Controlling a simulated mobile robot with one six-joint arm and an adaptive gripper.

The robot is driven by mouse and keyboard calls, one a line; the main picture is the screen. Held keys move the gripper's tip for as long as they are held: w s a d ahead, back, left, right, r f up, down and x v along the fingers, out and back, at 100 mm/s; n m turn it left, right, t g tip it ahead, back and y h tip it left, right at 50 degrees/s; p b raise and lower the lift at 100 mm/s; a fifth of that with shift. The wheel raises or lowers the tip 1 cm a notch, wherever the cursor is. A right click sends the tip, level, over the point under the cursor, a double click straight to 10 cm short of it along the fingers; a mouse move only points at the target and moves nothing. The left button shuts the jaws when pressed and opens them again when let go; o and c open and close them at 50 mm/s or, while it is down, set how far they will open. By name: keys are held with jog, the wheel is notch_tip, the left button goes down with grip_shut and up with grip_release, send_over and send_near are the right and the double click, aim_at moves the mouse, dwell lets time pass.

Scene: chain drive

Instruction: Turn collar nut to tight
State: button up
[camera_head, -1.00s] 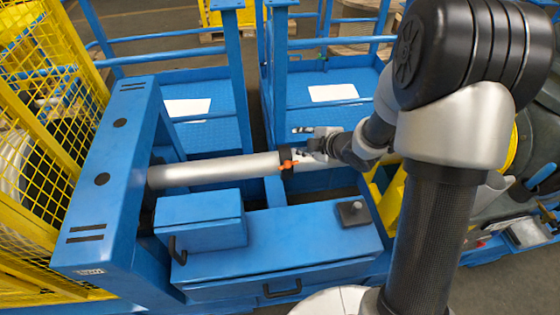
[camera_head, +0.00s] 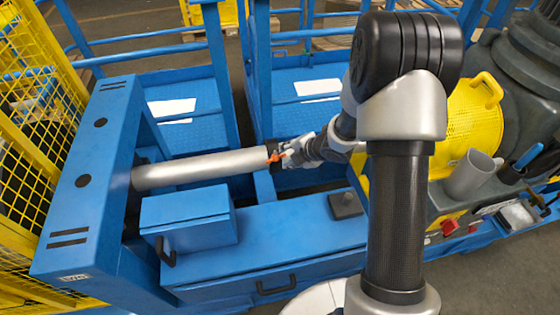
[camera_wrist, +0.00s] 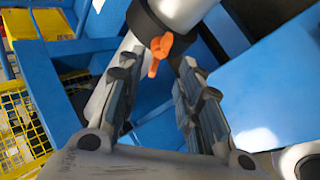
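The collar nut is a black ring (camera_wrist: 143,18) with an orange lever (camera_wrist: 158,52), around the end of a silver-grey tube (camera_head: 200,169). In the head view the orange lever (camera_head: 275,157) is small and partly hidden by my gripper (camera_head: 287,151). In the wrist view my gripper (camera_wrist: 159,66) is open, its two dark fingers wide apart. The lever lies between the fingertips in the picture, with space on both sides; I see no contact. Whether the lever is at the fingertips' depth I cannot tell.
A blue frame post (camera_head: 95,170) holds the tube's left end. A blue box (camera_head: 188,219) and a long blue cabinet (camera_head: 270,245) lie in front of the tube. Blue uprights (camera_head: 262,80) stand behind it. A yellow drum (camera_head: 468,120) and a grey cup (camera_head: 472,175) are on the right.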

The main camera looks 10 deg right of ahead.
aim_at(276, 158)
jog(key=b+x, duration=0.1)
jog(key=x, duration=0.4)
jog(key=shift+w+a+f, duration=0.1)
jog(key=shift+f, duration=0.05)
jog(key=shift+c, duration=0.4)
grip_shut()
